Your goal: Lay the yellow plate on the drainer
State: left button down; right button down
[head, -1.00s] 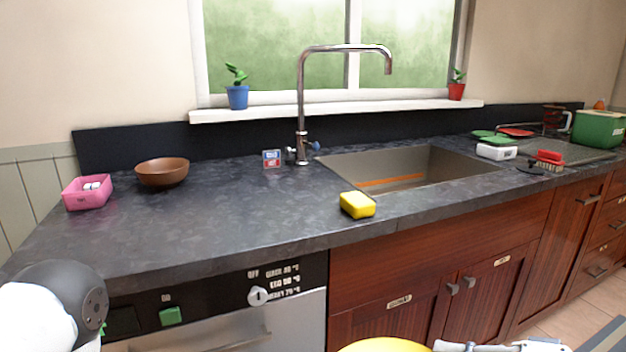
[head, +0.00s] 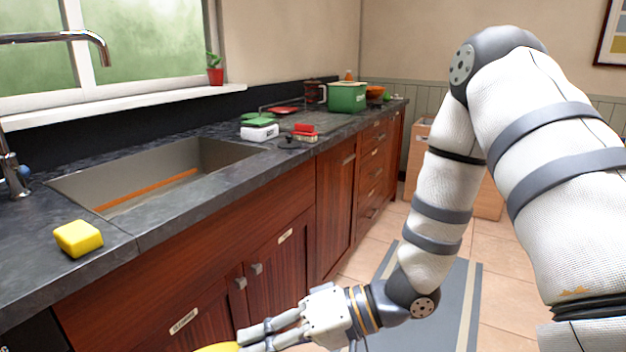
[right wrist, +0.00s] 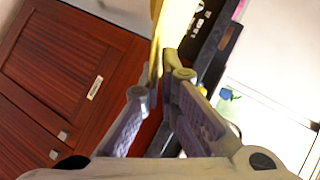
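The yellow plate (head: 217,347) shows only as a sliver at the bottom edge of the head view. My right gripper (head: 243,341) is shut on its rim, low in front of the sink cabinets. In the right wrist view the plate (right wrist: 177,28) is seen nearly edge-on between the fingertips of the gripper (right wrist: 162,82). The drainer (head: 333,122) seems to be the grey ridged area on the counter right of the sink, partly hidden by things around it. My left gripper is out of view.
A yellow sponge (head: 78,238) lies left of the sink (head: 150,180). Near the drainer are a white-and-green box (head: 259,131), a red-topped brush (head: 305,131) and a green pot (head: 347,97).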

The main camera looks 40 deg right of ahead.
aim_at(314, 119)
jog(key=i+l+u, duration=0.1)
jog(key=l, duration=0.75)
jog(key=i+l+u, duration=0.1)
jog(key=l, duration=0.8)
jog(key=i+l+u, duration=0.1)
jog(key=l, duration=0.75)
jog(key=i+l+u, duration=0.1)
jog(key=l, duration=0.8)
jog(key=i, duration=0.1)
